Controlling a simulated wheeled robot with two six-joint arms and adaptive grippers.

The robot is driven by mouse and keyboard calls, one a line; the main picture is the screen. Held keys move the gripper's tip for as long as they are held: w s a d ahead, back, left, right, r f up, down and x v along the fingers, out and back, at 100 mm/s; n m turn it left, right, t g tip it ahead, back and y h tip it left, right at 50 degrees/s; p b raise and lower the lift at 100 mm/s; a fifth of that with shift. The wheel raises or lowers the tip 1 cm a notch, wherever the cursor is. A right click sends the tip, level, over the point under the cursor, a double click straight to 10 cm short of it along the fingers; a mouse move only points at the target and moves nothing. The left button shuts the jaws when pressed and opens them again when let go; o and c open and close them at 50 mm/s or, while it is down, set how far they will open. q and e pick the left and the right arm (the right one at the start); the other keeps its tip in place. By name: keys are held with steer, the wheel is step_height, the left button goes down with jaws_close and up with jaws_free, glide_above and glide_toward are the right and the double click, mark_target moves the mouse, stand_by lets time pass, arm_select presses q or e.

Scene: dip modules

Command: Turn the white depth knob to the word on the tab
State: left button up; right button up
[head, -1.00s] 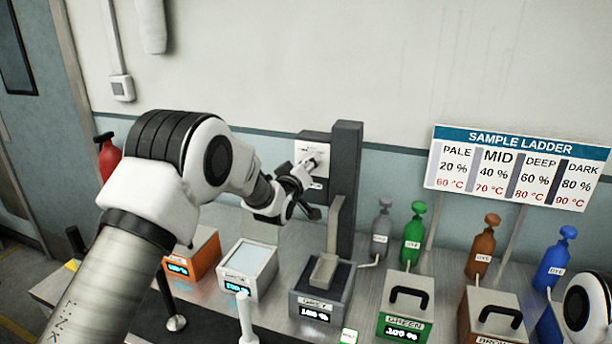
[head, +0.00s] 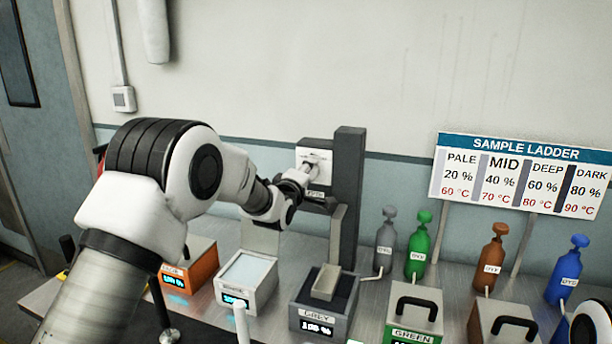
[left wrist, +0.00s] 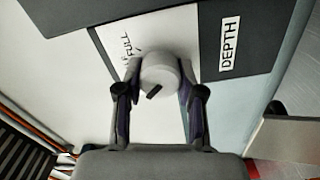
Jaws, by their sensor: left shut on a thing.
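The white depth knob (left wrist: 160,70) is round with a dark mark on its rim, which points toward the lower left in the left wrist view. It sits on a white dial plate (left wrist: 178,30) where the word FULL shows; other dial words are covered or too small to read. A DEPTH label (left wrist: 230,48) is beside it. My left gripper (left wrist: 160,82) is shut on the knob, one finger on each side. In the head view the left gripper (head: 304,176) is at the panel on the dark post. I cannot make out a word on any tab.
The dark post (head: 347,200) stands beside the panel. Below are a grey module (head: 325,300), a white-topped box (head: 246,280), an orange box (head: 188,268) and a green module (head: 413,315). Several bottles and the sample ladder sign (head: 518,175) stand right.

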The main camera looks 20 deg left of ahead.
arm_select(q)
steer(key=shift+d+r, duration=0.1)
stand_by(0.3)
steer(key=o, duration=1.1)
steer(key=shift+w, duration=0.1)
steer(key=shift+o, duration=0.2)
steer(key=shift+w+d+f, duration=0.2)
steer(key=shift+w+d, duration=0.05)
steer(key=shift+d, duration=0.05)
steer(key=shift+s+a+r, duration=0.1)
steer(key=shift+s+a, duration=0.1)
steer(key=shift+s, duration=0.25)
steer(key=s, duration=1.1)
